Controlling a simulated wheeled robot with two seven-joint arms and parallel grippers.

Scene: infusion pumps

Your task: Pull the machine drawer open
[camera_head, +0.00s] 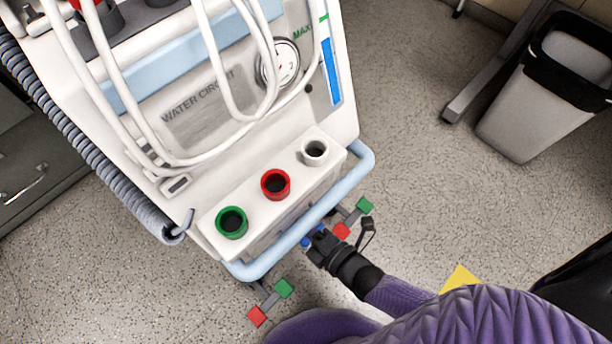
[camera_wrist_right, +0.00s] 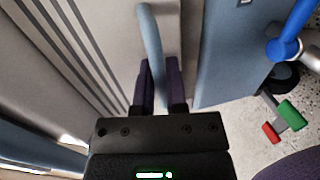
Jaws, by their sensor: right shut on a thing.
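The machine (camera_head: 185,115) is a white and light blue unit marked "WATER CIRCUIT" in the head view. In the right wrist view, my right gripper (camera_wrist_right: 160,75) is shut on a light blue handle bar (camera_wrist_right: 150,35) on the machine's pale front. The drawer's outline and how far it is open cannot be told. In the head view my right gripper (camera_head: 315,242) reaches in under the light blue rail (camera_head: 290,240), and its fingertips are hidden there. My left gripper is out of view.
Green (camera_head: 231,222), red (camera_head: 275,185) and white (camera_head: 314,152) ports sit on the machine's ledge. Feet with red and green pedals (camera_head: 284,288) stick out below. A grey bin (camera_head: 525,120) stands at the upper right. The floor between is mostly clear.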

